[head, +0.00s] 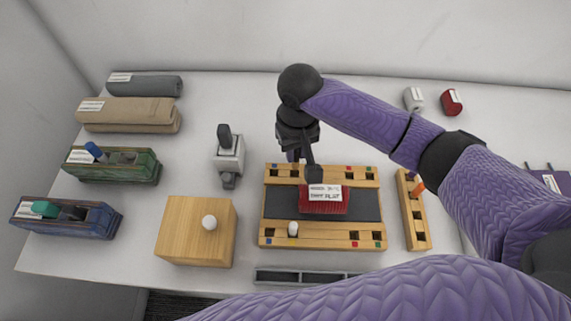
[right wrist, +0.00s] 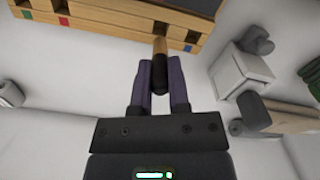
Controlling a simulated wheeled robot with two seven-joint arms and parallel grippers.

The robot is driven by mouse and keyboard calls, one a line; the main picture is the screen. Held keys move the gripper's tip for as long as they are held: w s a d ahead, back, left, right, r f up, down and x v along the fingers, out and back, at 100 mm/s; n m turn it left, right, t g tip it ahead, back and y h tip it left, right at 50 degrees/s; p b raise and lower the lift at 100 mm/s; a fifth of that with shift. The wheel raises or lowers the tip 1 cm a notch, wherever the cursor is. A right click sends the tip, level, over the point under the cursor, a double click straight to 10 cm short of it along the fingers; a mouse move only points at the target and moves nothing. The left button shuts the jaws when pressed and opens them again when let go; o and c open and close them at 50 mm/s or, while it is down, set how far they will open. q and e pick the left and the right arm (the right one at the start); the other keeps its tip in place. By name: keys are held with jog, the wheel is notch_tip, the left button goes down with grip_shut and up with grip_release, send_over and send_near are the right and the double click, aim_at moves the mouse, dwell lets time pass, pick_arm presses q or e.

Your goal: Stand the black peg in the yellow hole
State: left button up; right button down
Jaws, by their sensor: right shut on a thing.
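My right gripper (head: 298,158) is shut on a peg, above the far rail of the wooden board (head: 275,205) in the head view. In the right wrist view the fingers (right wrist: 160,95) grip the peg (right wrist: 160,75), which looks dark with a tan end pointing away from the palm. That end is close to the board's rail (right wrist: 120,22); I cannot tell whether it touches. The board has square holes with small green, red and blue marks. I cannot make out a yellow mark clearly. My left gripper is not in view.
A labelled red piece (head: 325,205) lies mid-board, and a white peg (head: 293,229) stands in the near rail. A wooden block with a white knob (head: 195,235) and a grey-white device (head: 229,155) stand left. A narrow holder with an orange peg (head: 413,215) stands right.

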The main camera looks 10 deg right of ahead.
aim_at(295, 168)
notch_tip(295, 168, down, 5)
jog(key=shift+r+b, duration=0.1)
jog(key=shift+b, duration=0.55)
jog(key=c, duration=0.6)
grip_release()
jog(key=shift+r, duration=0.2)
notch_tip(295, 168, up, 12)
jog(key=p, duration=0.3)
jog(key=shift+f+p, duration=0.1)
jog(key=shift+p, duration=0.25)
